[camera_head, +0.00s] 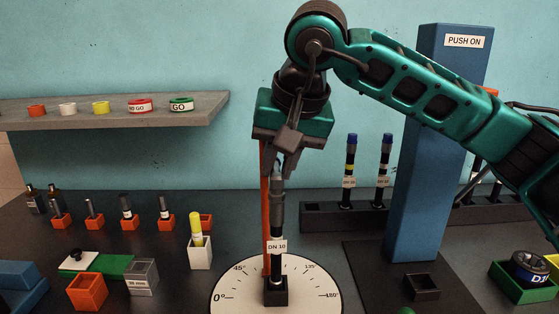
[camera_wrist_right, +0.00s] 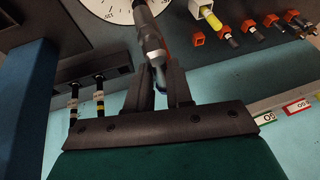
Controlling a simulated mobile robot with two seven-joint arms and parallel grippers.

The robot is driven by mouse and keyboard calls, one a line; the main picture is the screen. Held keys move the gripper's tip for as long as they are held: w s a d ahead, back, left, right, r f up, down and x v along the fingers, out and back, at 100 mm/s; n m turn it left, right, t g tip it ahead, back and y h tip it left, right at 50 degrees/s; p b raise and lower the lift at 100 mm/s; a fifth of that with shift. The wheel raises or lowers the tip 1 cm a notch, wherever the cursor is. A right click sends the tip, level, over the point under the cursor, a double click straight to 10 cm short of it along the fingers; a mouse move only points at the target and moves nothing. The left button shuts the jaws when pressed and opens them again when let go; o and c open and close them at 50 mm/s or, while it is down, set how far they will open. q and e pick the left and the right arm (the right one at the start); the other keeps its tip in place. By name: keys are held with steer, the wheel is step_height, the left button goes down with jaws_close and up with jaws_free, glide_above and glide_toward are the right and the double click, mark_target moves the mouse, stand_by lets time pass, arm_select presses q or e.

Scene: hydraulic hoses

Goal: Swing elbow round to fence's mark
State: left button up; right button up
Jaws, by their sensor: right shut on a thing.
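A black hose labelled DN 10 (camera_head: 277,262) stands upright in a black socket (camera_head: 276,297) on a white dial (camera_head: 235,291) marked in degrees. The grey elbow fitting (camera_head: 277,205) is at its top. My right gripper (camera_head: 283,168) is above the hose, shut on the elbow's upper end; in the wrist view the grey elbow (camera_wrist_right: 151,42) runs in between the fingers (camera_wrist_right: 162,90). A thin orange upright (camera_head: 265,200), perhaps the fence, stands just left of the hose. I cannot tell which dial mark the elbow points to. My left gripper is not in view.
A blue post (camera_head: 430,180) labelled PUSH ON rises at the right. A black rack (camera_head: 325,218) with two hoses stands behind. Several small fittings in orange holders (camera_head: 130,226) and a white holder (camera_head: 200,255) stand at the left. A grey shelf (camera_head: 60,118) carries coloured rings.

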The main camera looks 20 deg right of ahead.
steer(key=o, duration=0.7)
steer(key=shift+a, duration=0.15)
steer(key=v, duration=1.3)
steer(key=shift+p, duration=0.4)
steer(key=shift+f, duration=0.1)
